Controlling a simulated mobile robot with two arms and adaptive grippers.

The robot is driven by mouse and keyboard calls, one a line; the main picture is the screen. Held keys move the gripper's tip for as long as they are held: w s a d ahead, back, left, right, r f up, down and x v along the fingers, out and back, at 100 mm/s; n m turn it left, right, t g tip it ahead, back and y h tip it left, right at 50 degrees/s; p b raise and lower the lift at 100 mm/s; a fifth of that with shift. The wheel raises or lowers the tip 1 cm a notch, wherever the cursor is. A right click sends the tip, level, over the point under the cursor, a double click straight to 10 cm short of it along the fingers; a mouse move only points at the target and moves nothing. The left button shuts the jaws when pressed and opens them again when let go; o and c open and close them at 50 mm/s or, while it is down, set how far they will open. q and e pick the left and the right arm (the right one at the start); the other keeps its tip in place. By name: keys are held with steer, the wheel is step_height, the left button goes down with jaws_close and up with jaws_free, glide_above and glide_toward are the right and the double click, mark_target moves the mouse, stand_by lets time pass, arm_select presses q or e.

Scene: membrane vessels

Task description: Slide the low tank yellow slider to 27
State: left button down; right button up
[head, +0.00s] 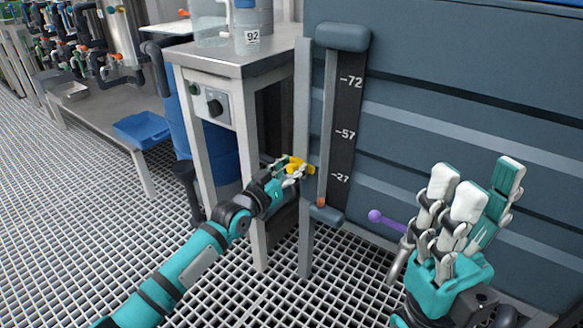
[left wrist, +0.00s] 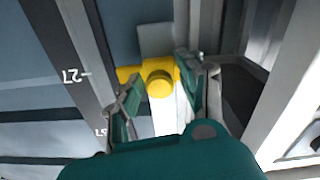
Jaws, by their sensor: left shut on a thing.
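The yellow slider (head: 296,164) sits on the upright rail (head: 303,120) at the left of the dark level scale (head: 345,120) on the tank. The scale reads 72, 57 and 27 from top to bottom. The slider's tip is close to the height of the 27 mark (head: 342,179); I cannot tell the exact reading. My left gripper (head: 284,174) is shut on the slider. In the left wrist view the slider (left wrist: 158,80) is between its fingers (left wrist: 160,88), with the 27 upside down to the left. My right gripper (head: 486,188) is open and empty at the lower right.
A grey metal stand (head: 235,62) with a control knob stands close left of the rail. A purple-ended handle (head: 378,216) sticks out below the scale, near my right gripper. A blue tray (head: 145,129) is on a bench further left. The grating floor is clear in front.

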arm_select(q)
steer(key=shift+s+f, duration=0.1)
steer(key=shift+f, duration=0.25)
steer(key=c, duration=1.1)
jaws_free()
steer(key=shift+r, duration=0.1)
steer(key=v, duration=1.2)
steer(key=shift+d, duration=0.1)
